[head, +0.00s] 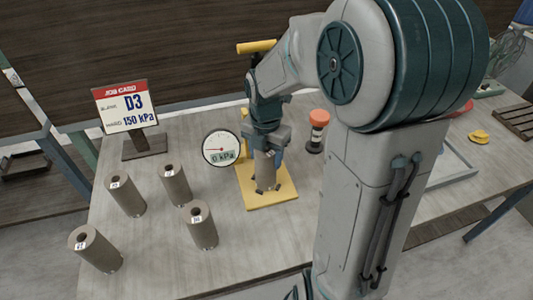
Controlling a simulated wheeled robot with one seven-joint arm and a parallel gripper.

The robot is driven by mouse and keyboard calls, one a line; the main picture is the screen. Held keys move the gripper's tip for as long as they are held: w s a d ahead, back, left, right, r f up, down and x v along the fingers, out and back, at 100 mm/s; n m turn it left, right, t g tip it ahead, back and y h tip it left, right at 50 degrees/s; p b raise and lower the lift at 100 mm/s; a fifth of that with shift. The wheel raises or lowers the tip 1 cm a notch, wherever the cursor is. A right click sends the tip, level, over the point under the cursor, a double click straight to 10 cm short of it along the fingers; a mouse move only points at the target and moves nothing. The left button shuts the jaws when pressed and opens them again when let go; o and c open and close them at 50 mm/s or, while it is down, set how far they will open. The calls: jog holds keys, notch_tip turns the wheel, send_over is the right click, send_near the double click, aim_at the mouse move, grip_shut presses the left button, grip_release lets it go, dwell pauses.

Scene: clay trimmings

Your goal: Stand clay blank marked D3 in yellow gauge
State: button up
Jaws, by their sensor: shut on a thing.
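My gripper (265,148) points straight down and is shut on a grey-brown clay blank (265,171) over the yellow gauge (285,194). The blank is upright, with its lower end among small dark stops on the gauge's plate; I cannot tell if it bears on the plate. Its mark is hidden by the gripper. The gauge's round dial (221,149) reads 0 kPa. The job card (126,107) reads blank D3, hard 150 kPa.
Several other clay blanks stand on the table's left: back left (127,197), back right (177,188), front right (202,229) and front left (97,252). Their marks are too small to read surely. An orange-topped dark object (317,132) stands right of the gauge. My arm hides the table's right middle.

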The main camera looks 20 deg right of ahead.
jog(key=shift+f, duration=0.15)
jog(key=o, duration=1.5)
notch_tip(320, 180, up, 12)
jog(key=shift+r, duration=0.15)
jog(key=shift+s+m, duration=0.55)
jog(key=shift+m, duration=0.35)
jog(key=shift+s+f+m+t, duration=0.6)
jog(key=shift+s+m, duration=1.6)
jog(key=shift+m, duration=2)
jog(key=shift+s+f+m+t, duration=0.55)
jog(key=shift+s+m, duration=1.6)
jog(key=shift+m, duration=2.05)
jog(key=shift+s+f+m+t, duration=0.35)
jog(key=shift+s+f+m, duration=0.45)
jog(key=shift+s+m, duration=2.4)
